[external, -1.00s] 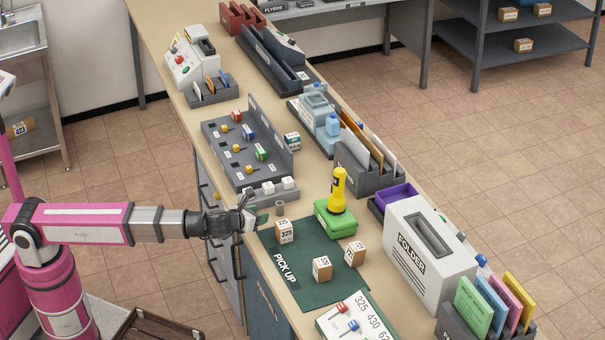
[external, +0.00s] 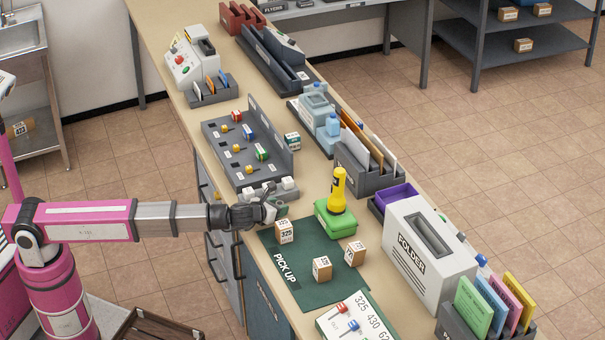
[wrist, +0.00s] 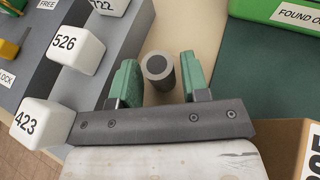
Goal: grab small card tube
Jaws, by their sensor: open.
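The small card tube is a short grey-brown cylinder (wrist: 158,68) standing upright on the tan counter. In the wrist view it shows between the green pads of my gripper (wrist: 158,80), with gaps on both sides. The gripper is open and holds nothing. In the external view my gripper (external: 270,210) is low over the counter by the back corner of the green pick-up mat (external: 290,270), and its fingers hide most of the tube.
White numbered blocks (wrist: 78,48) on a grey rack stand close on the left in the wrist view. A cardboard box (external: 285,231) is just in front of the gripper. A green case (external: 335,219) with a yellow torch (external: 338,190) stands to the right.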

